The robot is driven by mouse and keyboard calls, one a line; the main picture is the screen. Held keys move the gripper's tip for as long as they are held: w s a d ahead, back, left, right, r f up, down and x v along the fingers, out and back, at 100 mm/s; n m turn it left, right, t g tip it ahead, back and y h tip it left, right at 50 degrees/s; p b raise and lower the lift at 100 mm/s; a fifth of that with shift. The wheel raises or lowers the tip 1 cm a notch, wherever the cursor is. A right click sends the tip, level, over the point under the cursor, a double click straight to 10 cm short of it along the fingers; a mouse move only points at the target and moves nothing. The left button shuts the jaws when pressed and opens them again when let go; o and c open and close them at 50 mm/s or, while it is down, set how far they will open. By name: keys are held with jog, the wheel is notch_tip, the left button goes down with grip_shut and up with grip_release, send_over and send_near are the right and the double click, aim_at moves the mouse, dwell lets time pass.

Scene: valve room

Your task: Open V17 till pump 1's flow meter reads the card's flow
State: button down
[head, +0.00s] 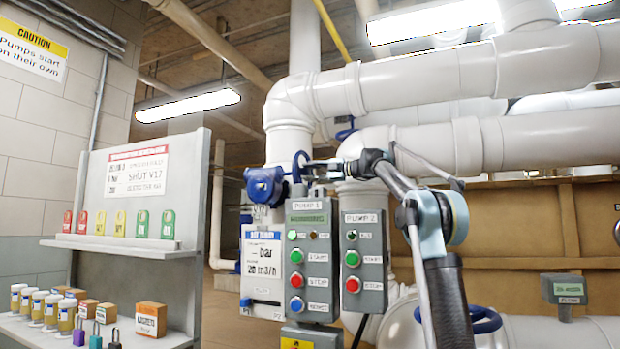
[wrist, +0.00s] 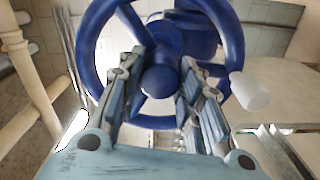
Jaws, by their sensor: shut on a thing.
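A blue handwheel (wrist: 234,40) with a white knob (wrist: 249,90) fills the top of the wrist view. My gripper (wrist: 162,62) has its two fingers on either side of the wheel's hub and is shut on the wheel. In the head view my gripper (head: 309,168) is at the blue wheel (head: 298,166), seen edge-on above the pump 1 box. The valve's own tag is not readable. A white card (head: 136,172) on the shelf board carries the words "SHUT V17"; its smaller print is unclear. A white panel (head: 262,262) shows a dash before "bar" and "20 m3/h". A grey meter marked FLOW (head: 567,290) has an unreadable green display.
The pump 1 box (head: 309,262) and pump 2 box (head: 363,262), with green and red buttons, stand just below my gripper. Large white pipes (head: 430,85) run above and behind. Padlocks, jars and small boxes fill the left shelf (head: 115,246).

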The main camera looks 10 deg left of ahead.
jog(key=shift+d+f, duration=0.1)
dwell(0.4)
jog(key=c, duration=1.2)
grip_release()
jog(key=shift+o, duration=0.4)
jog(key=shift+d+f, duration=0.15)
jog(key=shift+d, duration=0.2)
jog(key=v, duration=1.1)
jog(key=shift+s+d, duration=0.1)
jog(key=shift+s, duration=0.05)
